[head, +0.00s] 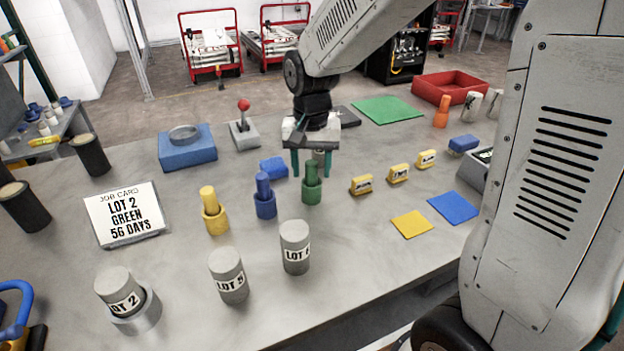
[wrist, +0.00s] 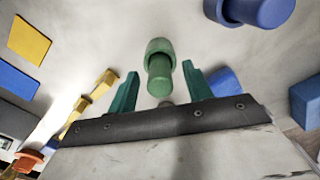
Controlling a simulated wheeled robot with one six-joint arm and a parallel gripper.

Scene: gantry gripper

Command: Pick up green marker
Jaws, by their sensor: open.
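The green marker (head: 311,172) stands upright in a green cup-like holder (head: 312,194) near the middle of the grey table. My gripper (head: 310,163) is open, pointing down, just above and behind the marker in the head view. In the wrist view the green marker (wrist: 160,75) and its holder (wrist: 160,47) show between and beyond the two green fingertips (wrist: 158,85). The fingers look apart from the marker on both sides, and nothing is held.
A blue marker (head: 263,184) and a yellow marker (head: 208,197) stand in holders to the left. Grey "LOT" cylinders (head: 295,247) stand in front. Small yellow blocks (head: 361,185) lie to the right. A blue block (head: 273,167) lies close behind. A job card (head: 124,214) reads "LOT 2 GREEN 56 DAYS".

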